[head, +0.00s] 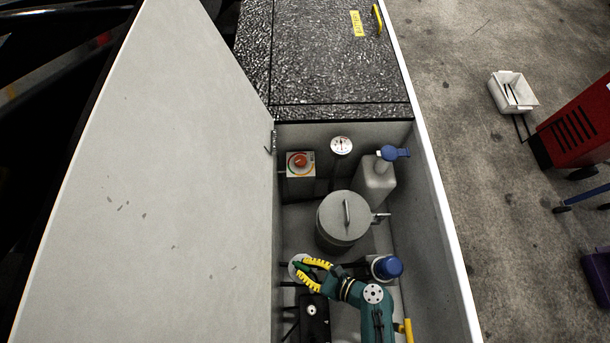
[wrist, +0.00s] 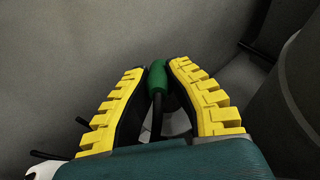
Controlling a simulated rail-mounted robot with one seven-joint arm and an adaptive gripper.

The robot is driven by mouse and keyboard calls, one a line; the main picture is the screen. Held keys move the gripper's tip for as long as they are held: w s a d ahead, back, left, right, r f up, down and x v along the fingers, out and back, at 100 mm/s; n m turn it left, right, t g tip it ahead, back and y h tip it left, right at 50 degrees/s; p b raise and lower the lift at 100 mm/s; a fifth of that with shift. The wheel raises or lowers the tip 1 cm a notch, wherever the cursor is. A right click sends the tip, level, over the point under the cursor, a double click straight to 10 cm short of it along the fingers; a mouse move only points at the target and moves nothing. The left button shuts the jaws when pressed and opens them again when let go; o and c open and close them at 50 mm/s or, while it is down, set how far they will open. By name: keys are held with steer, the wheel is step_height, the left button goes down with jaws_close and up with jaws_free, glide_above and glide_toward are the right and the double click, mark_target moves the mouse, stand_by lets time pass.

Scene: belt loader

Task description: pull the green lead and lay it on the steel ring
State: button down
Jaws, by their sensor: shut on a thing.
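My gripper (head: 299,268) has yellow ridged fingers and reaches into the bay near its left wall. In the wrist view the fingers (wrist: 159,70) are shut on the green lead (wrist: 157,77). Its green sleeve sits between the fingertips, and a dark cable runs down from it between the fingers. In the head view the fingers hide the lead. A pale round disc (head: 293,261), perhaps the steel ring, shows partly behind the fingertips. A pale piece (wrist: 178,124) also shows between the fingers in the wrist view, too covered to identify.
A lidded grey pot (head: 342,222) stands just beyond my gripper. A blue-capped container (head: 387,267) is close to its right. A red-knob box (head: 299,163), a gauge (head: 341,146) and a blue-topped bottle (head: 376,180) stand farther back. The open panel (head: 160,190) borders the left.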

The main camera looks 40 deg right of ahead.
steer(key=shift+f+b, duration=0.35)
steer(key=shift+f, duration=0.25)
steer(key=shift+r, duration=0.1)
steer(key=c, duration=1.1)
jaws_free()
steer(key=v, duration=1.2)
